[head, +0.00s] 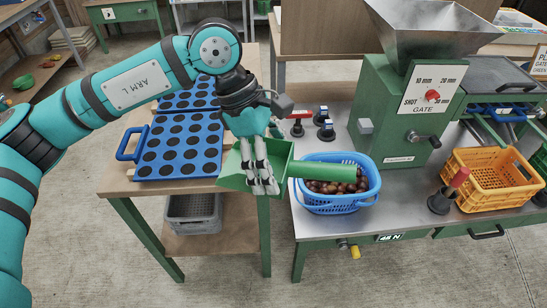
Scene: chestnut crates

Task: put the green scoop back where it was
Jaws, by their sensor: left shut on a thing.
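The green scoop (238,178) is in the head view, with its handle (322,171) pointing right, over the blue basket (343,207). My left gripper (264,187) is shut on the scoop, its fingers reaching down at the scoop's pan and hiding part of it. The scoop is over the gap between the wooden-topped table and the metal bench. I cannot tell its exact height. The basket holds brown chestnuts (335,187) and stands on the bench. My right gripper is not in view.
A blue tray with dark round holes (187,172) lies on the wooden-topped table (118,183). A green gate machine with a hopper (422,115) stands on the metal bench (405,215). An orange crate (483,193), a red-handled tool (448,192) and several small tools (298,122) are also there.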

